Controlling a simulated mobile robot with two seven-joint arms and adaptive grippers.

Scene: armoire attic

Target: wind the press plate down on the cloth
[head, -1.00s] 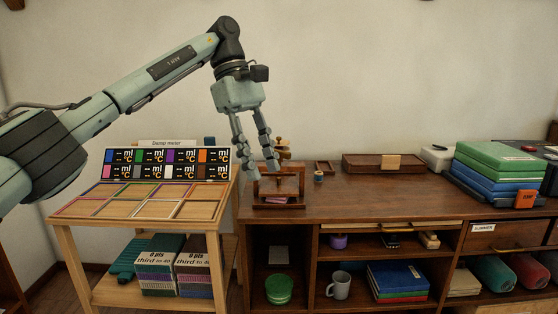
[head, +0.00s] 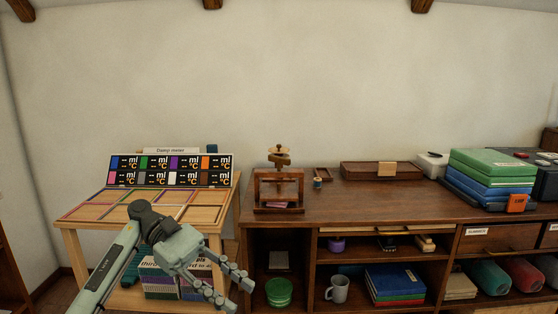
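The small wooden press (head: 258,190) stands upright at the left end of the dark bench, with a brass-coloured winding wheel (head: 279,153) on top. A pinkish cloth (head: 279,205) lies low inside its frame. A crossbar shows high in the frame with a gap above the cloth; I cannot tell for certain that it is the press plate. My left gripper (head: 239,296) is low in front of the pale table, below and left of the press. Its fingers are apart, with nothing between them, and it touches neither press nor cloth. My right gripper is out of view.
The pale table (head: 75,217) with colour frames and a damp meter board (head: 170,170) is left of the bench (head: 365,205). A small spool (head: 317,184), a small tray (head: 323,173) and a long wooden box (head: 381,169) stand right of the press. The front bench top is clear.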

